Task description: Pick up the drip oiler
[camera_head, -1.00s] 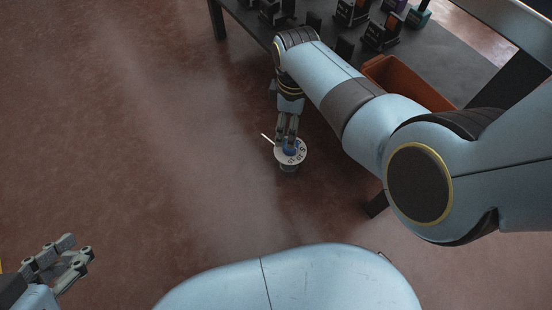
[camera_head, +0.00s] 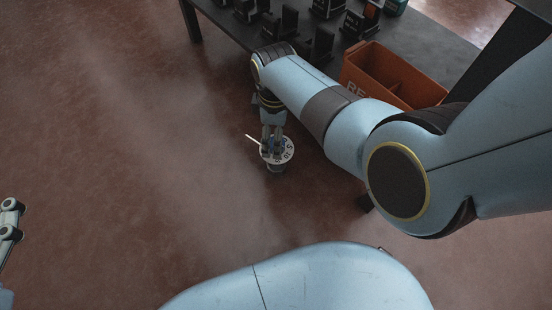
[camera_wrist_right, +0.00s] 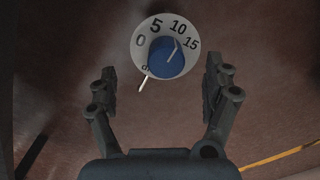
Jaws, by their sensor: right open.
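The drip oiler (camera_head: 288,152) shows a round white dial with dark numbers, a blue knob and a thin pale lever, with a darker body below. In the right wrist view its dial (camera_wrist_right: 146,35) faces the camera, with the blue knob (camera_wrist_right: 166,58) between my open fingers. A gap shows on each side of the knob. My right gripper (camera_head: 272,140) points down at the dial and partly covers it in the head view. What the oiler rests on is hidden. My left gripper (camera_head: 10,220) is cut off at the left edge, far from the oiler.
A dark table (camera_head: 222,30) stands at the top, holding several black holders (camera_head: 283,22) and an orange bin (camera_head: 354,70) to the right of the oiler. Brown floor (camera_head: 120,150) is open on the left.

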